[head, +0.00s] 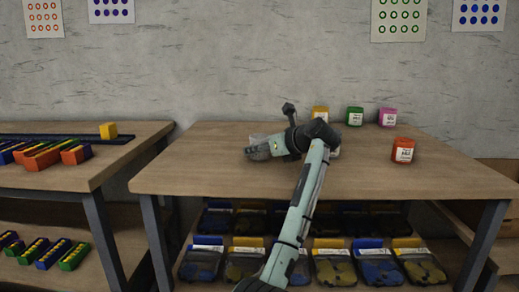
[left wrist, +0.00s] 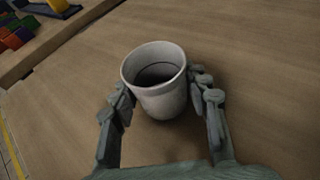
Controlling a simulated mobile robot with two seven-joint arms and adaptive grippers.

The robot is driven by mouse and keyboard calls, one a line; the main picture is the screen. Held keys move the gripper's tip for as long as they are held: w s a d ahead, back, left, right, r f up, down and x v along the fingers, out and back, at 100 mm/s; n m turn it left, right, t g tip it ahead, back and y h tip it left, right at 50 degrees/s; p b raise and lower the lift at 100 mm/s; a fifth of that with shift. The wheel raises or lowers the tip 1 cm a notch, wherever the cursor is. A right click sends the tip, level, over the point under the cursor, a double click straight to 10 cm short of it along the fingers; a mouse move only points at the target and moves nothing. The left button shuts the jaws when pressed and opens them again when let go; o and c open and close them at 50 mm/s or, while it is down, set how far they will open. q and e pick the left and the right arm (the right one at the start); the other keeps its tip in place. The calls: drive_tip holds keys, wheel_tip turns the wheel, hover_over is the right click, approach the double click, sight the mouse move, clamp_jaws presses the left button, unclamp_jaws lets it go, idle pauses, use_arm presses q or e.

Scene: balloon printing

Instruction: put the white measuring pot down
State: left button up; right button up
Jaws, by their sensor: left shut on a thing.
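The white measuring pot (left wrist: 160,95) is upright and looks empty inside. It sits between the two fingers of my left gripper (left wrist: 161,97), which is shut on it from both sides. In the head view my left gripper (head: 258,150) is over the left-middle of the wooden table (head: 200,178), and the pot is mostly hidden behind its fingers. The pot is at or just above the tabletop; I cannot tell whether its base touches. My right gripper is not in view.
Yellow (head: 320,112), green (head: 354,116) and pink (head: 388,117) jars stand at the table's back, with an orange-red jar (head: 403,150) at the right. Blue and yellow boxes fill the shelf below. A second table (head: 45,178) with coloured blocks is at left. The tabletop's left is clear.

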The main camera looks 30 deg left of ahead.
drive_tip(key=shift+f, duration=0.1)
use_arm(q)
drive_tip(key=shift+f, duration=0.1)
drive_tip(key=o, duration=1.2)
drive_tip(key=shift+c, duration=0.2)
drive_tip(key=shift+o, duration=0.2)
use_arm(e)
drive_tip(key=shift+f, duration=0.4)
use_arm(q)
drive_tip(key=shift+s+d+r, duration=0.15)
drive_tip(key=shift+d+r, duration=0.25)
drive_tip(key=shift+d, duration=0.1)
drive_tip(key=v, duration=1.1)
drive_tip(key=shift+f+p, duration=0.1)
drive_tip(key=shift+p, duration=0.25)
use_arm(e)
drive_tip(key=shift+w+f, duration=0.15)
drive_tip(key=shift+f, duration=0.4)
